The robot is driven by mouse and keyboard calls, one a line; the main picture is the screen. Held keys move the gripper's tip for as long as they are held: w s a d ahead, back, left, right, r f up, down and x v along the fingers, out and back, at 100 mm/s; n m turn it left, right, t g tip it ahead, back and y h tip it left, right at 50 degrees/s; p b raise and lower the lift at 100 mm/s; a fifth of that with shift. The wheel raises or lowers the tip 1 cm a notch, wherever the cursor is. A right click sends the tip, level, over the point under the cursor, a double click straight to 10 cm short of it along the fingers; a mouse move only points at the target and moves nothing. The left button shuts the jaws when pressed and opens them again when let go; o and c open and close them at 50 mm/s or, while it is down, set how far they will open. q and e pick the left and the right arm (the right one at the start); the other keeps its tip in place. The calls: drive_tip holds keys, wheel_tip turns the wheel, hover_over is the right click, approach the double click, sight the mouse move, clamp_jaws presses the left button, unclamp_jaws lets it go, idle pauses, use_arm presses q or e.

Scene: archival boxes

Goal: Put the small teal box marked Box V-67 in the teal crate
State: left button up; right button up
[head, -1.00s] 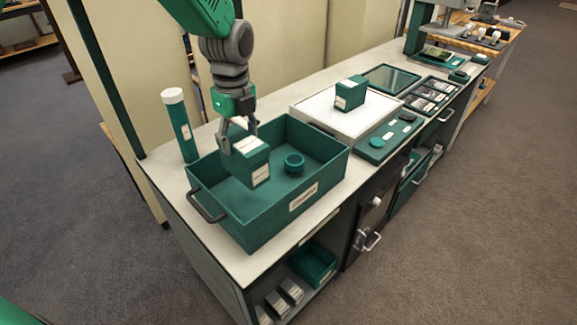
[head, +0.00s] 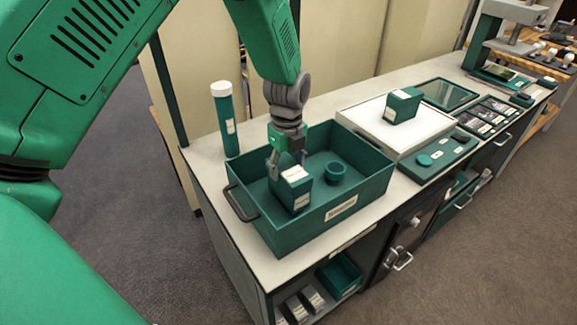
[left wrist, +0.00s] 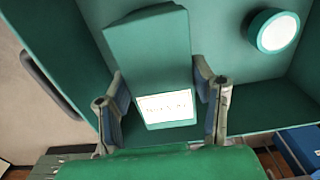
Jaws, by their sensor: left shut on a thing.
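My left gripper (head: 287,170) is shut on a small teal box (head: 297,192) with white labels. The box is down inside the teal crate (head: 290,237), in its left part. I cannot tell whether it touches the crate floor. In the left wrist view the box (left wrist: 148,45) sits between the two fingers, with its white label facing the camera; the lettering is too blurred to read surely. The crate (left wrist: 225,35) surrounds it there. My right gripper is not in view.
A round teal pot (head: 336,172) lies in the crate, right of the held box. A white-capped teal tube (head: 225,118) stands behind the crate. A similar teal box (head: 402,106) stands on a white-topped platform (head: 425,138) to the right. A black handle (head: 240,204) juts from the crate's left end.

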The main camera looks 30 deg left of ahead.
use_arm(q)
drive_tip(key=shift+w+a, duration=0.1)
drive_tip(key=shift+a, duration=0.05)
drive_tip(key=shift+d+f, duration=0.2)
drive_tip(key=shift+d, duration=0.1)
drive_tip(key=shift+d+f, duration=0.1)
drive_tip(key=shift+f, duration=0.15)
drive_tip(key=o, duration=1.4)
drive_tip(key=shift+a, duration=0.25)
wheel_tip(320, 180, up, 13)
drive_tip(key=shift+d+r+p, duration=0.1)
drive_tip(key=shift+p, duration=0.25)
